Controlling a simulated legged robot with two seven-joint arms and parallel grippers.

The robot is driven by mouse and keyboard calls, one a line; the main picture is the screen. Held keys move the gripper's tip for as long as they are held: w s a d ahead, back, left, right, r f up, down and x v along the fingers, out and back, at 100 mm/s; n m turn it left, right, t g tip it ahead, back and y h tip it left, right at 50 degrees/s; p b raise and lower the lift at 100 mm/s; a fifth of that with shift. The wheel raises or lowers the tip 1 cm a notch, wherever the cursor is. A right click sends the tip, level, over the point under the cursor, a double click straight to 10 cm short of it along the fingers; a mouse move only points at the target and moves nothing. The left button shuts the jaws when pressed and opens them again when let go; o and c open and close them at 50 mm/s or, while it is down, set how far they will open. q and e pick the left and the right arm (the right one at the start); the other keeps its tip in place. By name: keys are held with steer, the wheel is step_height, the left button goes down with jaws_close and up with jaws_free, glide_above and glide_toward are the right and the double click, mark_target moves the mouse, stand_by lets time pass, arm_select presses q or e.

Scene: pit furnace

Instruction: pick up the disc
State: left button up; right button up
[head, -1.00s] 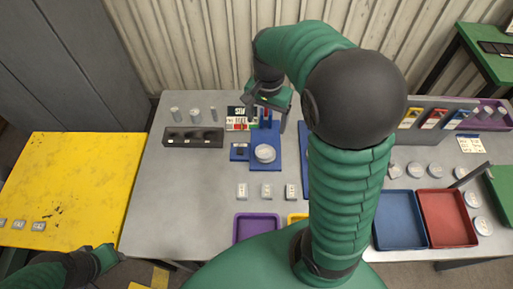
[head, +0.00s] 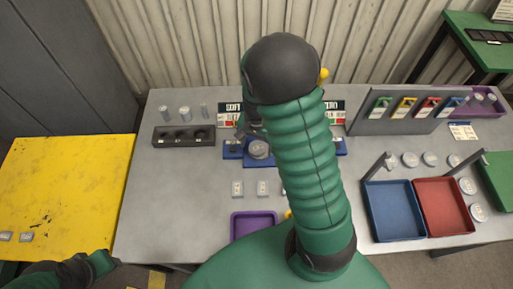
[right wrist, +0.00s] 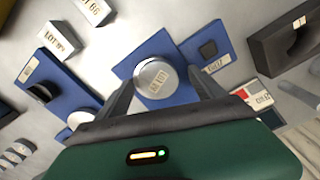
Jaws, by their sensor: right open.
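A round pale-grey disc (head: 259,150) with a label sits on a blue plate (head: 234,156) near the middle of the table. In the right wrist view the disc (right wrist: 157,79) shows between the spread fingers of my right gripper (right wrist: 163,75), which is open and empty. I cannot tell whether the fingers touch it. In the head view my right gripper (head: 250,128) is just behind the disc, partly hidden by my right arm. My left gripper (head: 103,262) is at the lower left, near the yellow table; its fingers are not clear.
A second blue plate (right wrist: 62,85) lies beside the first. Small labelled blocks (head: 237,188) and a purple tray (head: 253,228) are in front. A dark holder (head: 184,137) stands left. Blue (head: 392,209) and red (head: 445,207) trays and several other discs (head: 410,160) are at the right.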

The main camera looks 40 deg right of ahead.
steer(key=shift+s+d+r, duration=0.1)
steer(key=shift+s, duration=0.05)
steer(key=c, duration=0.6)
jaws_close()
